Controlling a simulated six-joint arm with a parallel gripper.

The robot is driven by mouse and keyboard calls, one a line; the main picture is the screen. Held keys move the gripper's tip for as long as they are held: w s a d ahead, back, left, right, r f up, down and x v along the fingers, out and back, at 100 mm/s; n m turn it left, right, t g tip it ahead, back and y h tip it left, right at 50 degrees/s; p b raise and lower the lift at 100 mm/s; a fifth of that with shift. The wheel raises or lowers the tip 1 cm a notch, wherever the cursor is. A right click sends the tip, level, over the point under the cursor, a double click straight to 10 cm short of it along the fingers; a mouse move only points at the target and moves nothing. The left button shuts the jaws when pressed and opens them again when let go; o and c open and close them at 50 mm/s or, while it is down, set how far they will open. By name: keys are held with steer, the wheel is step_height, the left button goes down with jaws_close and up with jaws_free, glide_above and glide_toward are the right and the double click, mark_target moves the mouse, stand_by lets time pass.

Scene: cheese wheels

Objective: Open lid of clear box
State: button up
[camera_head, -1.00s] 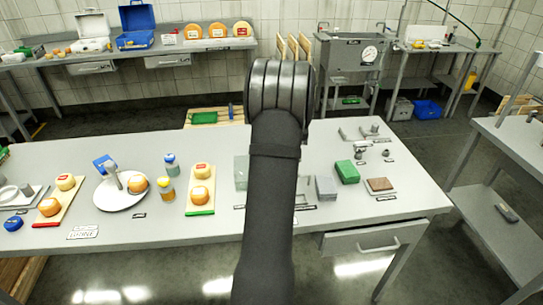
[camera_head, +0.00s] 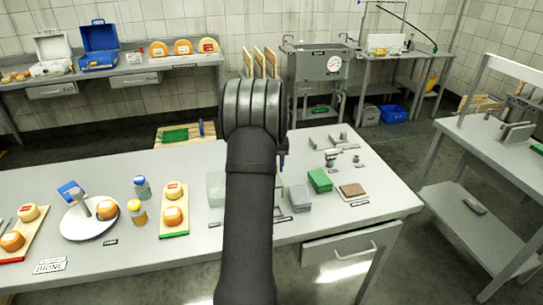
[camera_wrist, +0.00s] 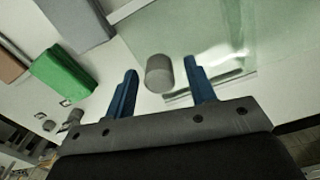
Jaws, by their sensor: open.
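The clear box (camera_head: 215,188) is pale green and see-through. It stands on the table in the head view, with its right part hidden behind my arm. In the wrist view its glassy top (camera_wrist: 225,38) fills the upper right. A short grey cylinder (camera_wrist: 159,73) shows at the near edge of the clear box, between my blue fingers; I cannot tell if it is fixed to the lid. My gripper (camera_wrist: 160,69) is open, with a finger on each side of the cylinder and gaps on both sides. In the head view my arm hides most of the gripper.
A grey block (camera_head: 298,197), a green block (camera_head: 319,180) and a brown block (camera_head: 353,190) lie right of my arm. A board with cheese wheels (camera_head: 174,228), jars (camera_head: 139,211) and a round plate (camera_head: 88,224) stand to the left. Small metal parts (camera_head: 331,158) lie at the back right.

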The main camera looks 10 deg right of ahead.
step_height(320, 180, up, 17)
steer(key=shift+r, duration=0.15)
stand_by(0.5)
step_height(320, 180, down, 17)
steer(key=shift+f, duration=0.15)
steer(key=shift+a+f, duration=0.1)
steer(key=shift+f, duration=0.05)
steer(key=shift+a, duration=0.2)
stand_by(0.3)
